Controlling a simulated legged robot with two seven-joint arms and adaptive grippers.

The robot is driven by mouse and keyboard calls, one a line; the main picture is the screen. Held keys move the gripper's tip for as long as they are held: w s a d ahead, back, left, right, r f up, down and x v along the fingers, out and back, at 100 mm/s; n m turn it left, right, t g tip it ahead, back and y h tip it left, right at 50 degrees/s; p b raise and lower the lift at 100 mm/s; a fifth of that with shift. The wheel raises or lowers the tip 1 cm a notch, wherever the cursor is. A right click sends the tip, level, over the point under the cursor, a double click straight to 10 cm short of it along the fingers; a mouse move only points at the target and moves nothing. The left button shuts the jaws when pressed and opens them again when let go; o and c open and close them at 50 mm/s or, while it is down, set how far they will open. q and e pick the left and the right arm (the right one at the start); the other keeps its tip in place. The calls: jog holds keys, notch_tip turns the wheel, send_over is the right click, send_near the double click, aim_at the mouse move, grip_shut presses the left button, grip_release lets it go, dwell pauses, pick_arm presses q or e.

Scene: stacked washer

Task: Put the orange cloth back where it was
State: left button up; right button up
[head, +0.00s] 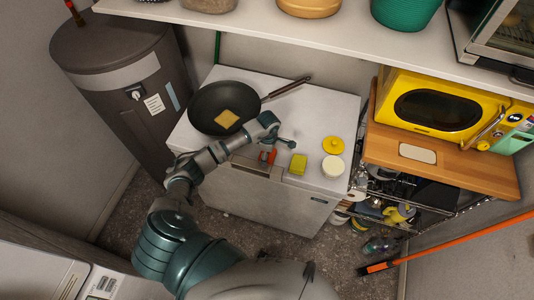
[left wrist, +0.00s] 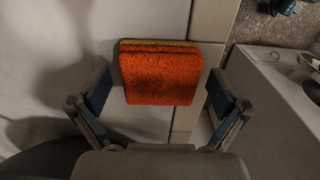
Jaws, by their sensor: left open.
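The orange cloth (left wrist: 161,77) looks like a thick folded block with a yellow layer along its far edge. It lies on a pale surface between the two spread fingers of my left gripper (left wrist: 160,92), with a gap on each side. In the head view an orange piece (head: 272,156) shows beside my left gripper (head: 278,146) at the front edge of the white chest top (head: 322,112). My left gripper is open and holds nothing. The arm hides part of the chest top there. My right gripper is not in view.
A black pan (head: 205,106) with a tan square (head: 227,118) sits at the chest's back left. A yellow sponge (head: 298,164), a white tub (head: 333,167) and a yellow lid (head: 333,145) stand to the right. A shelf (head: 300,38) overhangs behind.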

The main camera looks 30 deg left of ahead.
pick_arm(q)
jog(key=shift+r, duration=0.25)
notch_tip(320, 180, up, 12)
jog(key=b, duration=0.2)
jog(key=shift+f, duration=0.25)
